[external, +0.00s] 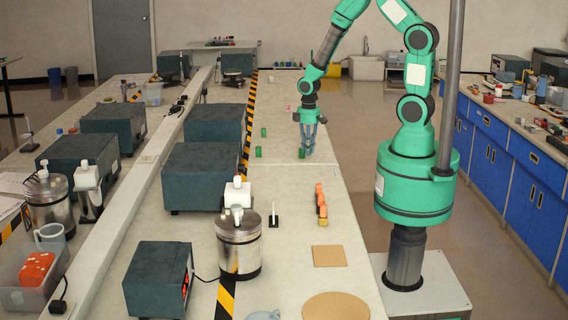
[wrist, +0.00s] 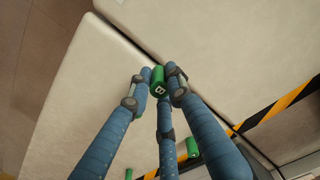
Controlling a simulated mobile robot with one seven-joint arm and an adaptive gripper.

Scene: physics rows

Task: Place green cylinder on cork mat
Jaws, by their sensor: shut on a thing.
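A green cylinder (external: 302,154) is at the tips of my gripper (external: 308,151), at or just above the bench top; I cannot tell whether it touches the bench. In the wrist view the same cylinder (wrist: 158,76) sits between the fingertips of my gripper (wrist: 157,88), which is shut on it. A square cork mat (external: 328,256) lies bare nearer the camera. A round cork mat (external: 337,306) lies at the bottom edge of the external view, partly cut off.
Two other green cylinders stand left of my gripper, one farther back (external: 264,132) and one nearer (external: 258,153). An orange object (external: 321,204) stands between my gripper and the square mat. A steel canister (external: 238,246) and dark instrument boxes (external: 201,176) line the left.

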